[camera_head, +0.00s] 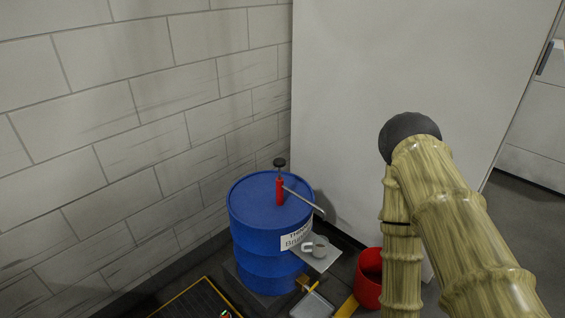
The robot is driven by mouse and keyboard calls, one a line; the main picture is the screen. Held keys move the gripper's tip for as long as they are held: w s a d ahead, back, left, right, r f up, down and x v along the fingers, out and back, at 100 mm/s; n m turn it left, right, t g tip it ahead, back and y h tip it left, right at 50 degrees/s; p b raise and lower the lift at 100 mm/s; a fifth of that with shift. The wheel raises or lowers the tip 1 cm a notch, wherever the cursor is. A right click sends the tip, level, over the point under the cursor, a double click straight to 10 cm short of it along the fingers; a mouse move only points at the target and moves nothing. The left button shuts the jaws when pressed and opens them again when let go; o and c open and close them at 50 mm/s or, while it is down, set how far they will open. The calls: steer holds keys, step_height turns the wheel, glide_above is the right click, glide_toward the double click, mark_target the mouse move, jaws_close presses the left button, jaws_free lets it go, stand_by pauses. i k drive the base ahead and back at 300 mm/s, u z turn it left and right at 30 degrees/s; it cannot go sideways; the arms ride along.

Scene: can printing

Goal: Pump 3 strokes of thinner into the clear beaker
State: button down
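A blue drum (263,255) with a partly readable white label (295,236) stands by the block wall. A red hand pump (280,191) with a black knob (279,162) rises from its lid. The pump's thin grey spout (304,199) slants down to the right. A small greyish cup with a handle (317,246), perhaps the clear beaker, stands on a light plate (323,259) at the drum's front right, below the spout tip. I cannot tell what is in it. My arm is at the right, its elbow bent; my gripper is not in view.
A red bucket (369,283) stands right of the drum, partly behind my arm. A small tray (312,305) and yellow parts (307,283) are low in front. A dark yellow-edged mat (190,303) lies at bottom left. A white panel (360,80) stands behind.

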mark_target(280, 162)
steer(key=z, duration=0.75)
steer(key=i, duration=0.8)
steer(key=u, duration=0.3)
